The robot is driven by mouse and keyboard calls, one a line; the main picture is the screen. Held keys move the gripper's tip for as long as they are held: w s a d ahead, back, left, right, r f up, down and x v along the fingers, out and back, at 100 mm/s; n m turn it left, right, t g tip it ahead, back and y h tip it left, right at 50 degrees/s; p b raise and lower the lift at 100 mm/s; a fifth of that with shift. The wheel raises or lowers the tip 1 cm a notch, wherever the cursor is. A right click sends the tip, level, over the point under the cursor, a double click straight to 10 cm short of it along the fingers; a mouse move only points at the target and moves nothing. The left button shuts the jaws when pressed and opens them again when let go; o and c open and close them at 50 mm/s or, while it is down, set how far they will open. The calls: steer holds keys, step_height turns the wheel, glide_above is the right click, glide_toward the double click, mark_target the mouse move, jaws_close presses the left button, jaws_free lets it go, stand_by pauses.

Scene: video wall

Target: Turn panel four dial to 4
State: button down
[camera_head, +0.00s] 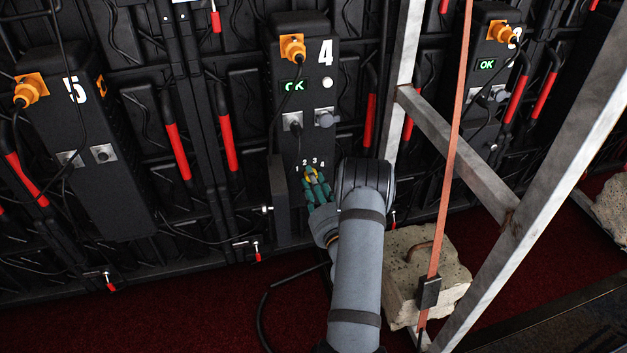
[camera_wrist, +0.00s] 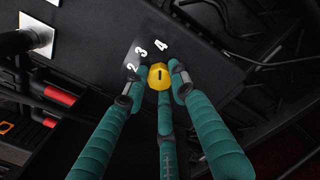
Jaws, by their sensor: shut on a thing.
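The panel four dial is a small yellow knob with a short black mark (camera_wrist: 159,76), set in the dark panel marked 4 (camera_head: 309,60). White numbers sit around it, with 2, 3 and 4 (camera_wrist: 161,45) readable in the wrist view. The black mark lies roughly in line with the 4; I cannot tell which end is its pointer. My gripper (camera_head: 316,186) has teal padded fingers. They are closed around the dial in the wrist view (camera_wrist: 158,85), one on each side and one below. In the head view the fingers largely hide the dial.
Panel five (camera_head: 82,145) stands left and another panel with an OK display (camera_head: 484,65) stands right. A metal frame (camera_head: 470,165) with an orange strap (camera_head: 451,160) and a concrete block (camera_head: 427,275) are right of my arm. Cables hang nearby.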

steer(key=shift+f, duration=0.1)
steer(key=c, duration=1.4)
jaws_free()
steer(key=v, duration=1.2)
steer(key=shift+w, duration=0.1)
steer(key=x, duration=1.2)
